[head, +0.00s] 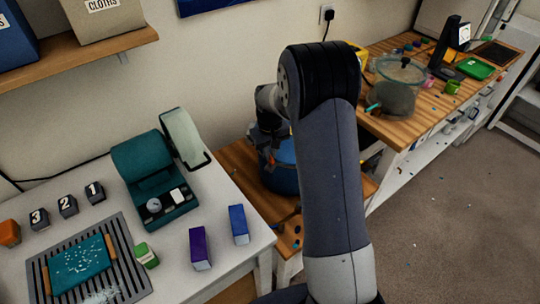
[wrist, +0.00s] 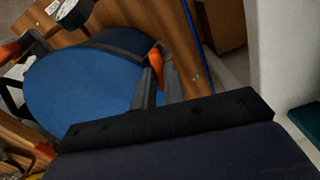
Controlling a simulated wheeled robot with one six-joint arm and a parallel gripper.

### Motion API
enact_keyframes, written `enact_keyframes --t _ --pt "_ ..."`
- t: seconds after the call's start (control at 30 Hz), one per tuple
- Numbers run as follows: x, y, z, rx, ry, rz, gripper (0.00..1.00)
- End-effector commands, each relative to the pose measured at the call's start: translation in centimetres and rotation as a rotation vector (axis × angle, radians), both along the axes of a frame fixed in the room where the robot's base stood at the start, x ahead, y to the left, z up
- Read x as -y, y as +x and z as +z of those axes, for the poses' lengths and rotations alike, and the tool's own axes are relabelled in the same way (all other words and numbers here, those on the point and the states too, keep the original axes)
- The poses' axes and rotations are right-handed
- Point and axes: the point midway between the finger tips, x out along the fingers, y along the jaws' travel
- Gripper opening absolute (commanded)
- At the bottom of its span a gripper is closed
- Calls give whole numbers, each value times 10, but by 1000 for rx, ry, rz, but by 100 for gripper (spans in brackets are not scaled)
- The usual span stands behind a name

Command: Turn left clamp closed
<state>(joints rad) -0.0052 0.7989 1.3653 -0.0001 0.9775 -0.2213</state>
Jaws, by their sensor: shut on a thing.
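A blue round pot (head: 279,178) stands on the low wooden bench, partly hidden by my arm. Its blue lid (wrist: 85,85) fills the left of the wrist view. An orange clamp handle (wrist: 155,57) stands at the lid's edge, between the dark fingers of my gripper (wrist: 160,78), which is shut on it. A second orange clamp (wrist: 18,46) is at the far left of the wrist view. In the head view my gripper (head: 268,150) is small and dark beside the pot, and its fingertips are hard to make out.
A white table (head: 222,262) at left holds a teal machine (head: 155,170), purple and blue boxes and a grated tray. A wooden workbench (head: 405,128) at right carries a glass-lidded chamber (head: 392,95). A white table side (wrist: 272,60) is close at right in the wrist view.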

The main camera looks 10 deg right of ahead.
Motion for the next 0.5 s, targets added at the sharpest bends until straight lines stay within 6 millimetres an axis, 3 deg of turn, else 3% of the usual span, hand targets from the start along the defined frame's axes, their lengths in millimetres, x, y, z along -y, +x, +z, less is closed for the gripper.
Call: enact_keyframes --t 0.5 --pt "0 1 -1 3 1 -491 0"
